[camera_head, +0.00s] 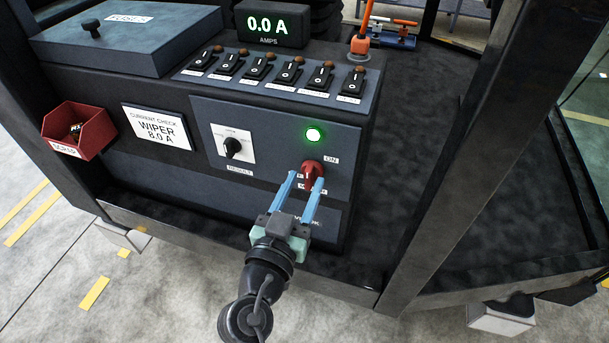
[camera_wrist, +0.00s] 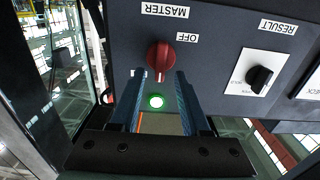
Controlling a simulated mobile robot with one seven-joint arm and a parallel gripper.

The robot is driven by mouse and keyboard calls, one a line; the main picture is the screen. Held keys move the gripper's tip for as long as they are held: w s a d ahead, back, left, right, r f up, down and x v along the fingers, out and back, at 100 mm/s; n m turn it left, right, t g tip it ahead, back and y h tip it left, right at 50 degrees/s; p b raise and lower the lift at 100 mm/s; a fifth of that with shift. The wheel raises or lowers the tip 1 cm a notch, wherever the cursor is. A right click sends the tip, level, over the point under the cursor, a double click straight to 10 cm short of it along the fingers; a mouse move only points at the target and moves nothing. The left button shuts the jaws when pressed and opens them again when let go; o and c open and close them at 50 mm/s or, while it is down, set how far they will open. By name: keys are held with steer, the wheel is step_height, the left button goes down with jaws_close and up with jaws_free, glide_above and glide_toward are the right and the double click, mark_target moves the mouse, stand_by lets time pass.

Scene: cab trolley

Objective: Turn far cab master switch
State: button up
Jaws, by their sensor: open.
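The red master switch (camera_head: 313,172) is a rotary knob on the dark front panel, low and right, with an ON label (camera_head: 331,160) at its upper right. In the wrist view, which is upside down, the red knob (camera_wrist: 160,57) shows near MASTER and OFF labels, with a pale mark on its lamp-side end. My gripper (camera_head: 304,186) is open, its two blue fingers reaching to the knob. In the wrist view the gripper's fingertips (camera_wrist: 161,76) lie either side of the knob's near end. I cannot tell whether they touch it. A finger partly hides the panel labels.
A green lamp (camera_head: 313,134) is lit above the switch. A black result selector (camera_head: 233,147) sits to its left. A row of rocker switches (camera_head: 275,72) and a 0.0 A display (camera_head: 272,23) are above. A red scrap bin (camera_head: 78,130) hangs left; a dark post (camera_head: 475,130) stands right.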

steer(key=shift+w+d, duration=0.2)
steer(key=shift+w, duration=0.35)
jaws_close()
